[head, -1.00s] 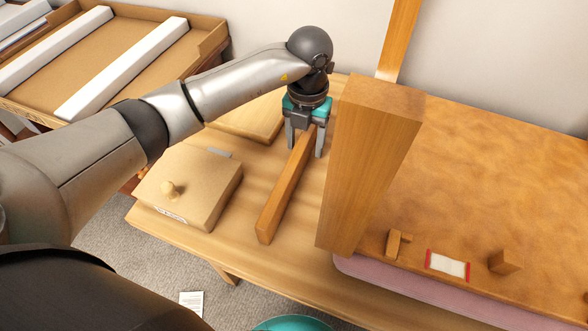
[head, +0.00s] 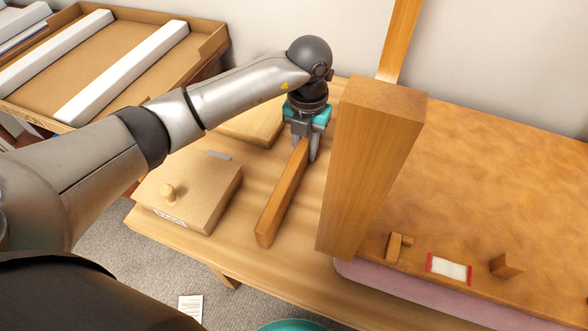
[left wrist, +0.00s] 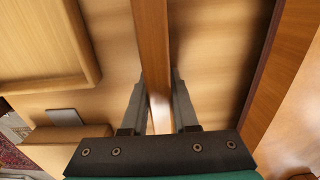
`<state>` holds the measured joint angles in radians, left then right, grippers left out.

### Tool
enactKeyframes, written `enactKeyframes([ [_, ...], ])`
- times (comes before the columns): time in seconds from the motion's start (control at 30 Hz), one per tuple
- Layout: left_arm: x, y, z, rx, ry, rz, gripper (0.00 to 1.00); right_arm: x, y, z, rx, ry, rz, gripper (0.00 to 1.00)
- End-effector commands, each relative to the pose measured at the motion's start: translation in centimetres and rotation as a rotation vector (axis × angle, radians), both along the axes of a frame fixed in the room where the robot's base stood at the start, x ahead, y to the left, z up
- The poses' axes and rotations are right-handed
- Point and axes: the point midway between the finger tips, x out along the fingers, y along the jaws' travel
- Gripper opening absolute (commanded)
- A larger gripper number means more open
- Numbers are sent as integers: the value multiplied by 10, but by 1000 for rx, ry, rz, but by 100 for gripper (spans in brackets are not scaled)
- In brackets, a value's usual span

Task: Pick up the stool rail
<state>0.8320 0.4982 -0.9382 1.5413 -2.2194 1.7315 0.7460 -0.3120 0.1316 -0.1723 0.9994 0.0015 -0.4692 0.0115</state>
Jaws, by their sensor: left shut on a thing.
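The stool rail (head: 283,199) is a long, straight wooden bar lying lengthwise over the table, between a drawer-like box and an upright wooden block. My left gripper (head: 302,150) is over its far end, pointing down, with its fingers shut on the rail. In the left wrist view the rail (left wrist: 152,50) runs between the two fingers (left wrist: 158,105). Whether the rail touches the tabletop is hard to tell. My right gripper is not in view.
The drawer-like box (head: 192,188) with a knob stands left of the rail. A tall wooden block (head: 369,170) stands close on the right, by a brown panel (head: 480,190) with small fittings. A cardboard tray (head: 130,45) with white bars is at back left. Bare tabletop (head: 300,262) shows in front.

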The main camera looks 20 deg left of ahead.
Motion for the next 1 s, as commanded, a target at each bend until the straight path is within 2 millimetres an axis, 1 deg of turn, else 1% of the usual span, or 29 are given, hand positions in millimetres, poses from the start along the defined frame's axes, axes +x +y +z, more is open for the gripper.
enactKeyframes([
  [0.53, 0, 0, 1, 0, -1, 1, 0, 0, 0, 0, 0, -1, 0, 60],
  [0.63, 1, 0, 4, 0, -1, 1, 0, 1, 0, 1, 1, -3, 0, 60],
  [0.7, 1, 0, 9, 0, -1, 1, 0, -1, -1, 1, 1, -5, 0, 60],
  [0.77, 1, 0, 16, 0, -3, 1, 0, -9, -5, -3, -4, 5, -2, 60],
  [1.0, 1, 0, 52, 0, -5, -1, 0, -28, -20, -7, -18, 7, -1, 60],
])
